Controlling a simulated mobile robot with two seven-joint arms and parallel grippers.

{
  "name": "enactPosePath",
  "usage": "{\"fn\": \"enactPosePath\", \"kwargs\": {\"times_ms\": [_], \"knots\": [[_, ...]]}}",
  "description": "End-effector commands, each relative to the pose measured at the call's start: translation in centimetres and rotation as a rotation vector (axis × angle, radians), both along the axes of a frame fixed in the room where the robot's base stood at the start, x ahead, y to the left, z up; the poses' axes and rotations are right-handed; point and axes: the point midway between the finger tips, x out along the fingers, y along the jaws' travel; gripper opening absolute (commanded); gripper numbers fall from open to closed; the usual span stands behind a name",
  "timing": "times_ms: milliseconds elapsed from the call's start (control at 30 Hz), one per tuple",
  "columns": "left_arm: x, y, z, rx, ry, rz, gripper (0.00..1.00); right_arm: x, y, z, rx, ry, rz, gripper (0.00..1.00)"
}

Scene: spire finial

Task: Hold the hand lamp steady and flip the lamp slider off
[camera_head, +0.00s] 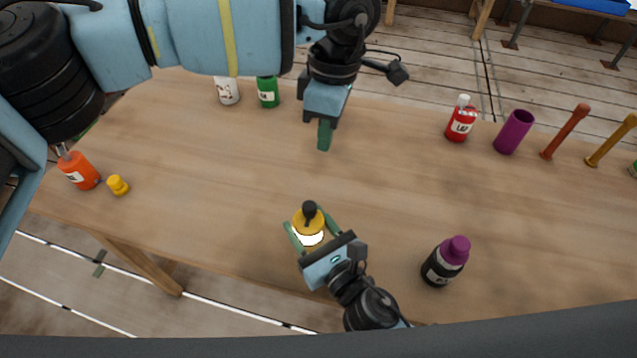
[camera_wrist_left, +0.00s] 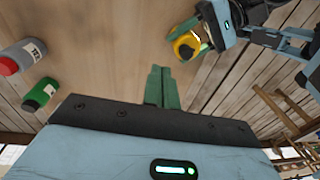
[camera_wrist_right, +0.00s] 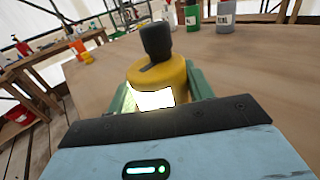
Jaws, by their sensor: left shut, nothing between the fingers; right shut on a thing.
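The hand lamp (camera_head: 309,224) is a yellow cylinder with a black knob on top and a bright, lit white window. It stands upright near the front of the table. My right gripper (camera_head: 313,233) is shut on it, a green finger on each side. The lamp fills the middle of the right wrist view (camera_wrist_right: 160,85), with a dark slot on its top beside the knob. My left gripper (camera_head: 324,136) is shut and empty, above the table behind the lamp. The lamp also shows in the left wrist view (camera_wrist_left: 187,45), ahead of the closed fingers (camera_wrist_left: 161,86).
A purple-capped dark bottle (camera_head: 446,262) stands right of the lamp. A red bottle (camera_head: 461,119), a purple cup (camera_head: 514,132) and a red-brown stick (camera_head: 566,131) are at the back right. A green bottle (camera_head: 268,92) and a white can (camera_head: 227,90) are behind.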

Motion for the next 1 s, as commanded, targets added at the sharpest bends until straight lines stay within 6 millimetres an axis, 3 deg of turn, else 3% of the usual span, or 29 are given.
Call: {"fn": "enactPosePath", "kwargs": {"times_ms": [1000], "knots": [[2.3, -1.8, -0.1, -0.144, 0.238, -1.42, 0.0, 0.0, 0.0, 0.0, 0.0, 0.0, 0.0, 0.26]]}}
